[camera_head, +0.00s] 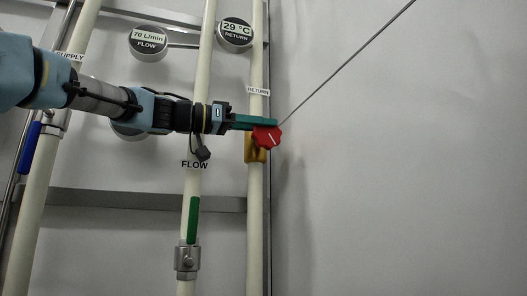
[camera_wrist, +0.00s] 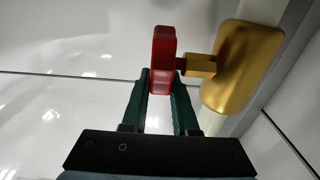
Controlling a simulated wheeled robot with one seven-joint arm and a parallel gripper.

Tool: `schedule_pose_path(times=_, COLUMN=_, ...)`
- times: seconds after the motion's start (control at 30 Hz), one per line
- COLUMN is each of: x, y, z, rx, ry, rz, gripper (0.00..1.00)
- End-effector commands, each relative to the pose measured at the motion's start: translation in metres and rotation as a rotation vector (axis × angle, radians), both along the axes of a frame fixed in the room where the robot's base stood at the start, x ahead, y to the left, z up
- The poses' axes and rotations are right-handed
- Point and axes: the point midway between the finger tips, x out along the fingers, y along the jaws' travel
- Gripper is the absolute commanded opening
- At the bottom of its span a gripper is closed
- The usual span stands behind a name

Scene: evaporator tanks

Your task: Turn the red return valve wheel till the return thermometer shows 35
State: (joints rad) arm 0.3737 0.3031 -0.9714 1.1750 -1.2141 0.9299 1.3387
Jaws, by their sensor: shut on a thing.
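The red return valve wheel (camera_head: 267,137) sits on a brass valve body (camera_head: 256,154) on the pipe labelled RETURN. A white line on the wheel's face runs slantwise. My gripper (camera_head: 262,124) reaches in from the left, with its green fingers at the wheel. In the wrist view the red wheel (camera_wrist: 163,60) is edge-on, and the fingers of my gripper (camera_wrist: 161,85) are shut on its near edge. The brass body (camera_wrist: 243,66) is to the right there, joined to the wheel by a short stem. The return thermometer (camera_head: 235,32) reads 29 °C.
The flow gauge (camera_head: 148,41) reads 70 L/min. A green lever (camera_head: 194,220) is on the FLOW pipe below my arm, and a blue lever (camera_head: 32,147) is on the SUPPLY pipe at left. The wall right of the return pipe is bare except for a thin dark line.

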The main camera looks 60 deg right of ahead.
Motion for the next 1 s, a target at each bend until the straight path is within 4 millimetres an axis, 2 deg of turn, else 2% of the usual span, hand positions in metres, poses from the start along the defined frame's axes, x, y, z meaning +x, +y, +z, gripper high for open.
schedule_pose_path(times=0.03, x=0.0004, y=0.0006, z=-0.0102, rx=-0.023, ry=0.015, rz=-0.001, gripper=0.0)
schedule_pose_path(times=0.07, x=0.0006, y=0.0008, z=-0.0107, rx=-0.033, ry=0.024, rz=-0.001, gripper=0.0)
schedule_pose_path(times=0.6, x=0.0036, y=0.005, z=-0.0104, rx=-0.228, ry=0.164, rz=0.0, gripper=0.0)
schedule_pose_path(times=1.0, x=0.005, y=0.0064, z=-0.0066, rx=-0.305, ry=0.218, rz=0.0, gripper=0.0)
